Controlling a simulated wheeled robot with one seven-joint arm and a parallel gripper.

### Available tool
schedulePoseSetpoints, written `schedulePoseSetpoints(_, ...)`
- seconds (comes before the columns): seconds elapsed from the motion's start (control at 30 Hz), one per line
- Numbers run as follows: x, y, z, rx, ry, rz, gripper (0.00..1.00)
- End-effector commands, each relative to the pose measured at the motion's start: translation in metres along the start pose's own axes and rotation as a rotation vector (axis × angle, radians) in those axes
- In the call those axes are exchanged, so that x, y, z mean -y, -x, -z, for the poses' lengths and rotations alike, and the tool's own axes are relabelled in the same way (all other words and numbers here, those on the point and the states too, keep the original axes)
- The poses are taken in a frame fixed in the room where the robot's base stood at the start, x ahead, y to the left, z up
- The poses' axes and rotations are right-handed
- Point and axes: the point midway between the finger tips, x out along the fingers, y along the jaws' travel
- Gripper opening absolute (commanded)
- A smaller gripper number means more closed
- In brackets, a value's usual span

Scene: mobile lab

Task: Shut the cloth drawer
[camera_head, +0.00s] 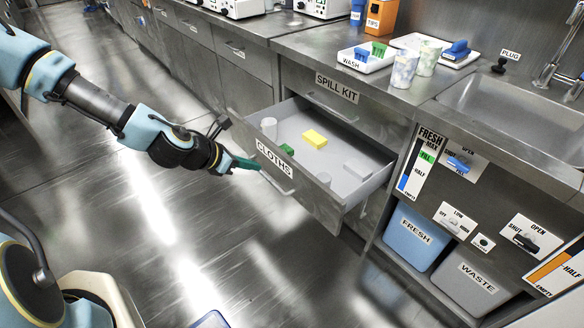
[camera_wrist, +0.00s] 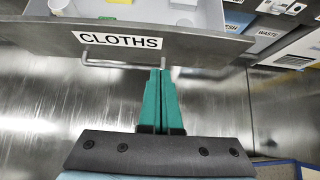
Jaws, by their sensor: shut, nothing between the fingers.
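The cloth drawer (camera_head: 330,190) is pulled well out of the counter, below the SPILL KIT drawer. Its front carries a CLOTHS label (camera_head: 274,158) and a bar handle (camera_head: 277,182). Inside lie a yellow block (camera_head: 314,139), a small green piece (camera_head: 287,149) and a whitish cylinder (camera_head: 269,127). My gripper (camera_head: 258,166) has green fingers, shut and empty, at the drawer front by the handle. In the wrist view the fingertips (camera_wrist: 162,72) lie at the right part of the handle (camera_wrist: 110,65), under the CLOTHS label (camera_wrist: 120,40). I cannot tell whether they touch it.
A blue FRESH bin (camera_head: 415,236) and a grey WASTE bin (camera_head: 472,281) stand in the cabinet right of the drawer. A sink (camera_head: 530,115) and a WASH tray (camera_head: 366,60) are on the counter above. The floor (camera_head: 150,200) left of the drawer is clear.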

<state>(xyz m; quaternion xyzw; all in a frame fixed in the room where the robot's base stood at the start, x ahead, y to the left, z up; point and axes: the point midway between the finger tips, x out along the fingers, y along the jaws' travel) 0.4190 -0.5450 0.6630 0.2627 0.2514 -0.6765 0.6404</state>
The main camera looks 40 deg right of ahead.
Motion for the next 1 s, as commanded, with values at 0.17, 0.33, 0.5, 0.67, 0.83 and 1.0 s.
schedulePoseSetpoints(0.17,0.001,-0.029,0.0,-0.002,-0.005,0.003,0.0)
schedulePoseSetpoints(0.33,0.001,-0.065,0.0,-0.003,-0.006,0.002,0.0)
schedulePoseSetpoints(0.5,0.001,-0.097,-0.001,-0.003,-0.008,0.002,0.0)
schedulePoseSetpoints(0.67,0.001,-0.111,-0.018,-0.003,-0.009,0.001,0.0)
schedulePoseSetpoints(0.83,0.0,-0.12,-0.025,-0.004,-0.007,0.001,0.0)
schedulePoseSetpoints(1.0,0.0,-0.122,-0.026,-0.004,-0.006,0.001,0.0)
